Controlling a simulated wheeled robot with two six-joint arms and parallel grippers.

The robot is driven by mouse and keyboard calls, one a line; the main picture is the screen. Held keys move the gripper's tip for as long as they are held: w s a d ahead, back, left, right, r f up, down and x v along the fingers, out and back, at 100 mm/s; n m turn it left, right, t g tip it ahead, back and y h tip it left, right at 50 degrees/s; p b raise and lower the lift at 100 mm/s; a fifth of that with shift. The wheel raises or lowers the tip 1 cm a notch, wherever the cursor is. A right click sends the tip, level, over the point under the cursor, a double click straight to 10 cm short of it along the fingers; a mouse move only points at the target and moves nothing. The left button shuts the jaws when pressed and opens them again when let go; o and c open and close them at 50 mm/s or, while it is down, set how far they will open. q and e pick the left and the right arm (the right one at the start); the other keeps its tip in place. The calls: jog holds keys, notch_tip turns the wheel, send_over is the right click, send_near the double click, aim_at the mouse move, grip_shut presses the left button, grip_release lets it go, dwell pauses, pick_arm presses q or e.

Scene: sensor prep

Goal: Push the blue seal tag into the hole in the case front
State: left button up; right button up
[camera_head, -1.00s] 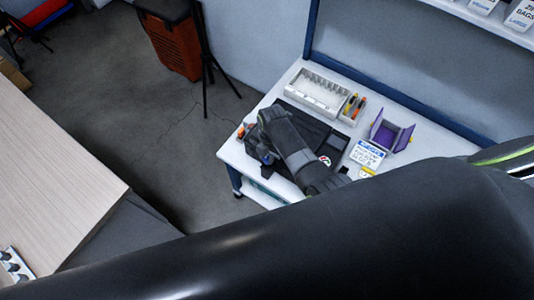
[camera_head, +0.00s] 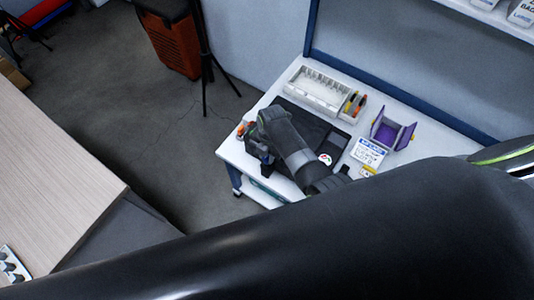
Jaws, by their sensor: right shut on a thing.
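The black case (camera_head: 332,138) lies on the white table, partly covered by my right arm. My right gripper (camera_head: 264,160) is at the case's front left, near the table's left edge. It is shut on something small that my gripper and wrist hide. I cannot make out the blue seal tag or the hole in the case front. My left gripper is out of view.
A white compartment tray (camera_head: 316,91) and a small holder with coloured pens (camera_head: 354,104) stand behind the case. A purple open box (camera_head: 391,131) and a white label card (camera_head: 369,153) are to its right. My dark arm link fills the foreground.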

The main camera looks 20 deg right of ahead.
jog(key=shift+f, duration=1.8)
dwell(5.9)
jog(key=o, duration=1)
